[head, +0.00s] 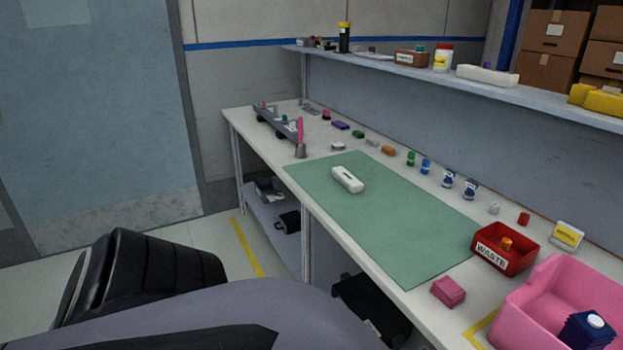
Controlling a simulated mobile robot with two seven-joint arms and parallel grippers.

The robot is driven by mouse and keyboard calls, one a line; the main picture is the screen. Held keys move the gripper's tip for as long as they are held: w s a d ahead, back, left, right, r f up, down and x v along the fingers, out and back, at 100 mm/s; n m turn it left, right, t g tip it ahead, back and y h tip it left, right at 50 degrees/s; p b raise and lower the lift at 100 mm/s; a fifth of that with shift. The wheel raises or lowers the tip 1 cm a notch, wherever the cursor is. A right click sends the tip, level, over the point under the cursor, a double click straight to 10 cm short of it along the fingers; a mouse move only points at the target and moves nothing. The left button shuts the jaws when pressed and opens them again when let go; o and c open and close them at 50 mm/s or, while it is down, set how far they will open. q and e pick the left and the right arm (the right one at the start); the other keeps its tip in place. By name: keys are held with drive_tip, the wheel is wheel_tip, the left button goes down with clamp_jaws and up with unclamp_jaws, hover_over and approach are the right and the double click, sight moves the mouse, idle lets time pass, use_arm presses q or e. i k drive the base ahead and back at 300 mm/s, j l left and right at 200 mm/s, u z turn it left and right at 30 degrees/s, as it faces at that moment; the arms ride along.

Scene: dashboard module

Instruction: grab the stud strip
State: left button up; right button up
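A long grey strip (277,122) with several small knobs or pieces along it lies at the far left end of the bench; it may be the stud strip, but it is too small to be sure. A pink upright item in a small grey holder (300,150) stands at its near end and partly covers it. A white oblong block (347,179) with a dark marking lies on the green mat (395,233). Neither of my grippers shows; a dark and grey-purple part of my own body fills the lower left.
Several small coloured items line the bench's back. A red waste bin (489,259), a pink block (448,291) and a pink crate (510,308) holding a dark blue carton (588,330) stand at the right. A shelf (420,74) runs above. Most of the mat is bare.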

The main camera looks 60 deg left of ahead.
sight(348, 181)
drive_tip(key=u, duration=1.85)
drive_tip(key=z, duration=1.35)
drive_tip(key=j+z, duration=0.3)
drive_tip(key=z, duration=0.15)
drive_tip(key=j+z, duration=0.65)
drive_tip(key=k+j+z, duration=0.15)
drive_tip(key=j+z, duration=0.15)
drive_tip(key=j, duration=0.15)
drive_tip(key=k+j+z, duration=0.25)
drive_tip(key=j+z, duration=0.25)
drive_tip(key=k+j+z, duration=0.35)
drive_tip(key=k+j, duration=0.15)
drive_tip(key=j, duration=0.15)
